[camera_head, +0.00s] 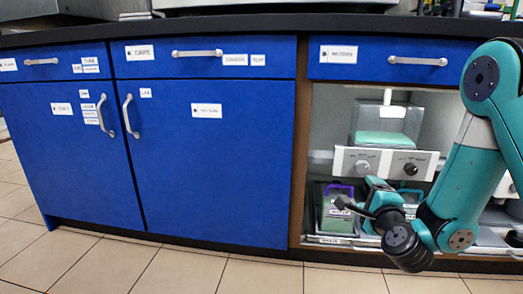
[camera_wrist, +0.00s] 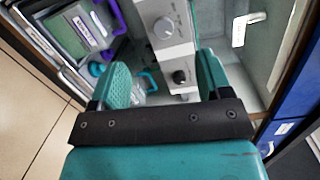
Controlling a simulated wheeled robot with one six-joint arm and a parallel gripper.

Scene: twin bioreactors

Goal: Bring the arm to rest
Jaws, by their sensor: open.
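My arm (camera_head: 455,190) is teal with dark joints. It comes down from the right side of the head view and bends low, with its wrist near the floor. My gripper (camera_head: 352,204) points left, in front of the open cabinet bay. In the wrist view my gripper (camera_wrist: 163,78) has its two teal fingers wide apart, with nothing held between them. Behind the fingers are a white control panel and some clear and teal items. I cannot tell the exact gap from the fingers to these things.
The open bay holds a white panel with knobs (camera_head: 386,163), a clear box with a teal base (camera_head: 382,137) and a purple-handled green case (camera_head: 338,212). Blue cabinets (camera_head: 211,150) stand left, under a dark countertop (camera_head: 230,24). The tiled floor (camera_head: 180,270) in front is clear.

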